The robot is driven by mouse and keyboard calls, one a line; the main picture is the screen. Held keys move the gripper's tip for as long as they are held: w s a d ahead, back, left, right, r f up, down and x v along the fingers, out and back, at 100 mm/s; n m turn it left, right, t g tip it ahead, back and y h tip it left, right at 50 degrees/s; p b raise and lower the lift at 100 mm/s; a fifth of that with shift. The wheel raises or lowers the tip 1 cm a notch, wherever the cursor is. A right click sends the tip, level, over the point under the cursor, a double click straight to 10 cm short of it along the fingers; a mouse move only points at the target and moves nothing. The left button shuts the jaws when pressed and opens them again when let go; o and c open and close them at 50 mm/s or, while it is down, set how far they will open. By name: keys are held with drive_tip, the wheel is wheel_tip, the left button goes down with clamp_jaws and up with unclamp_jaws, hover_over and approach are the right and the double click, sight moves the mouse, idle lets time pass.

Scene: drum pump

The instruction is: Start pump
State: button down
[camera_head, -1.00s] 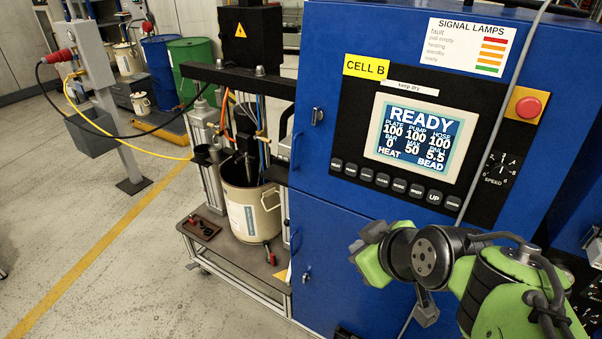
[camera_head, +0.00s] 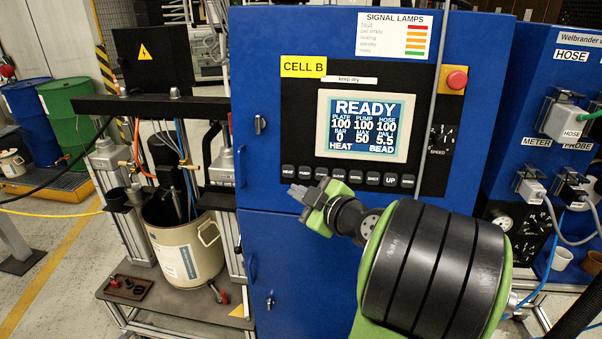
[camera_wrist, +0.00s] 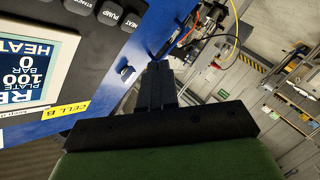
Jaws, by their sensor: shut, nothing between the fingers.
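The control panel (camera_head: 432,175) is on the front of a blue cabinet. Its screen (camera_head: 362,125) reads READY, with BAR 0. A row of dark buttons runs below the screen; the leftmost looks like HEAT (camera_head: 288,171) and the second like PUMP (camera_head: 304,172), though the labels are small. My gripper (camera_head: 299,193) is shut and empty, in front of the cabinet just below the left end of the row. In the wrist view the shut fingers (camera_wrist: 157,82) point past the panel's edge, and the end buttons show at the top. I see no contact with a button.
A red stop button (camera_head: 456,80) and a speed dial (camera_head: 441,138) are right of the screen. A pail (camera_head: 180,252) stands under the pump frame at left. The right cabinet carries hose connectors (camera_head: 563,118). Open floor lies at far left.

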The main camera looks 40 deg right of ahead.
sight(305, 173)
drive_tip(key=w+d, duration=0.1)
drive_tip(key=d, duration=0.1)
drive_tip(key=w+d+f+p, duration=0.1)
drive_tip(key=w+d, duration=0.2)
drive_tip(key=d, duration=0.1)
drive_tip(key=shift+w+d+f+p, duration=0.1)
drive_tip(key=shift+w+f+p, duration=0.1)
drive_tip(key=shift+w+p, duration=0.2)
drive_tip(key=shift+f, duration=0.1)
idle(1.6)
drive_tip(key=shift+w+d+b, duration=0.2)
drive_tip(key=shift+d+b, duration=0.15)
drive_tip(key=shift+b, duration=0.05)
drive_tip(key=shift+w+d, duration=0.25)
drive_tip(key=shift+d, duration=0.05)
idle(0.5)
idle(0.4)
drive_tip(key=shift+s+a+b, duration=0.5)
drive_tip(key=shift+a+b, duration=0.15)
drive_tip(key=shift+b, duration=0.3)
